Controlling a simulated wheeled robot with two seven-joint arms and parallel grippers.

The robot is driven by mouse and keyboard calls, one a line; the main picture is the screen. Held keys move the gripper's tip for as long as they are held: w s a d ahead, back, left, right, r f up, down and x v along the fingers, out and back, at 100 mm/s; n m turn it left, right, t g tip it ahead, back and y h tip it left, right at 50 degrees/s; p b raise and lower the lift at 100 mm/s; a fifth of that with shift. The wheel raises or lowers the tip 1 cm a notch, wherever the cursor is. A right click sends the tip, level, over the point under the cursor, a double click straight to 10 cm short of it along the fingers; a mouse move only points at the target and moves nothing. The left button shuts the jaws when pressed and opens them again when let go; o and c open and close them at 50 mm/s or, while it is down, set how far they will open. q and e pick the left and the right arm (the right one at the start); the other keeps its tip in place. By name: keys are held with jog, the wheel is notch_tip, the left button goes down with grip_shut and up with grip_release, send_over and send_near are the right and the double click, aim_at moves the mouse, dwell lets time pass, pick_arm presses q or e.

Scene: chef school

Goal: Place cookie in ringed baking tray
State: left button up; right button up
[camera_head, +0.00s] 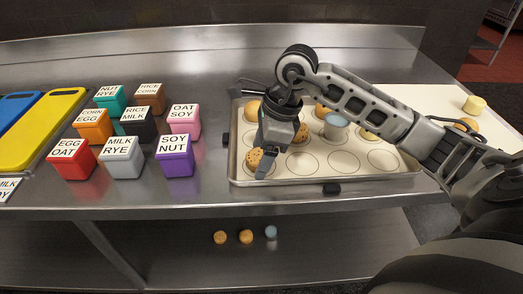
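The ringed baking tray (330,181) lies on the steel counter, right of the middle, with dark handles and printed rings. A speckled cookie (254,159) is at its front left, right beside my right gripper (263,163). The gripper points down at the tray, and its fingers partly cover that spot. I cannot tell whether they hold the cookie. Other cookies lie on the tray: a plain tan one (253,110) at the back left and a speckled one (301,133) behind the gripper. A blue-grey round piece (336,125) is also on it. My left gripper is not in view.
Labelled coloured boxes stand left of the tray, the purple SOY NUT box (175,156) nearest. Yellow (40,130) and blue cutting boards lie at far left. A pale board (449,103) with round pieces is at right. Small round pieces (246,237) sit on the lower shelf.

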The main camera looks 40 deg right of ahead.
jog(key=shift+r, duration=0.1)
jog(key=shift+r, duration=0.25)
jog(key=v, duration=1.1)
jog(key=shift+d+r, duration=0.15)
jog(key=shift+r, duration=0.2)
jog(key=shift+s, duration=0.1)
